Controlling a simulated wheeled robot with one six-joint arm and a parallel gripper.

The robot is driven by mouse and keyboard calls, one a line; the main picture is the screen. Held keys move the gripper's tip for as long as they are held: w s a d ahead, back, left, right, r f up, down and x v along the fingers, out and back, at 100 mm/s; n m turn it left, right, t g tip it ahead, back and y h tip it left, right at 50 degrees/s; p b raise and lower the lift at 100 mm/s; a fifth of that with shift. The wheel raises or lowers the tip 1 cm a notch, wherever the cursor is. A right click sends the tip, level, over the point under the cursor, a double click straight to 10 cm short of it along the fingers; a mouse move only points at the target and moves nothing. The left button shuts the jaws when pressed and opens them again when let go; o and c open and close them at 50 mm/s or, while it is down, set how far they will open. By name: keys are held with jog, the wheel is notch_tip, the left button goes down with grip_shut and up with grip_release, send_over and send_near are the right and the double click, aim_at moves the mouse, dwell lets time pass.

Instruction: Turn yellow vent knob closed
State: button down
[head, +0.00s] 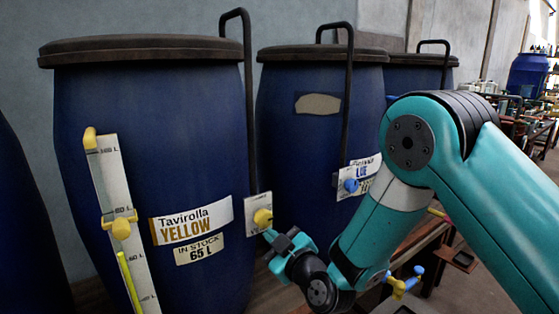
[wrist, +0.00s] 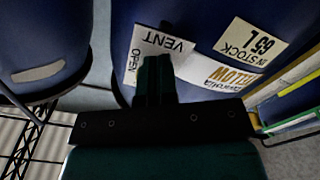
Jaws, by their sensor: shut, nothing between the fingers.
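The yellow vent knob (head: 263,217) sits on a white plate (head: 251,203) at the right side of the blue vat (head: 150,140) labelled Tavirolla YELLOW. My gripper (head: 270,236) is shut and empty, with its tips just below and right of the knob; I cannot tell whether they touch it. In the wrist view the shut fingers (wrist: 154,78) lie over the plate (wrist: 157,43), which reads VENT and OPEN. They hide the knob there, so its turn angle cannot be told.
A sight gauge (head: 115,190) with yellow fittings stands on the vat's left front. A second vat with a blue knob (head: 351,185) is behind my arm. A dark vertical pipe (head: 248,110) rises above the vent plate. A small yellow and blue valve (head: 403,283) is low at right.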

jog(key=shift+w+a+r, duration=0.15)
jog(key=shift+w+r, duration=0.1)
jog(key=shift+r, duration=0.05)
